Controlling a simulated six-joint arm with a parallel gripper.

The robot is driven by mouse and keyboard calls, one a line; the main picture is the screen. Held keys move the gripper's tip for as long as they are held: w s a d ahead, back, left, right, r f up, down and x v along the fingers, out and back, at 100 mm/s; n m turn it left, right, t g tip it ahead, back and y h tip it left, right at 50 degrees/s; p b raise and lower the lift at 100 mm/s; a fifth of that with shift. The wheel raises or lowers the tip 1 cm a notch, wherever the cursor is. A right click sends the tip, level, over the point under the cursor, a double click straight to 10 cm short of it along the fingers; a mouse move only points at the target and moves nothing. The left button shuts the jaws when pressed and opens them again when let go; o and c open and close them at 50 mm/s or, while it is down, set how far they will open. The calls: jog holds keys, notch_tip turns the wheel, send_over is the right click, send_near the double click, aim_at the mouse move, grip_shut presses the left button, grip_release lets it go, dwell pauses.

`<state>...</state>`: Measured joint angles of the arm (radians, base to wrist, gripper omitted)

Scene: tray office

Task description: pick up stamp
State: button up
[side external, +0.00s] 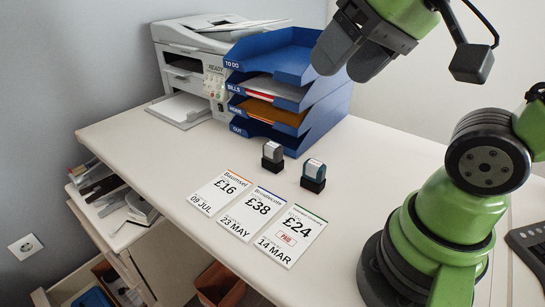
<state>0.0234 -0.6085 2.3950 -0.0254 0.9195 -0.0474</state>
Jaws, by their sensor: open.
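Two stamps stand upright on the white desk. One stamp (273,156) has a grey top and a dark base and is near the front of the blue tray stack. The other stamp (314,176) has a blue-grey top and a black base and stands to its right. My gripper (352,62) is at the top of the view, above and to the right of both stamps, in front of the tray stack's right side. It is open and touches neither stamp. Its fingers partly overlap each other from this angle.
Three bill cards (251,212) lie in front of the stamps; the right one bears a red "PAID" mark. A blue letter tray stack (318,117) stands behind, with a printer (190,62) to its left. A keyboard (530,240) is at the right edge. The desk left of the cards is clear.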

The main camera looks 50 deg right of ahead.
jog(key=w+d+f+n+g, duration=0.1)
jog(key=w+d+g, duration=0.15)
jog(key=w, duration=0.65)
jog(key=n+g+h, duration=0.2)
jog(key=g, duration=0.1)
send_over(273, 145)
jog(key=a, duration=0.2)
notch_tip(273, 145, down, 14)
jog(key=shift+g, duration=0.55)
jog(key=f, duration=0.2)
jog(key=d+f, duration=0.1)
jog(key=f, duration=0.5)
jog(key=shift+w+d, duration=0.15)
jog(key=shift+d, duration=0.2)
jog(key=shift+d+f, duration=0.2)
jog(key=shift+f, duration=2.85)
jog(key=c, duration=1)
jog(key=shift+r, duration=0.1)
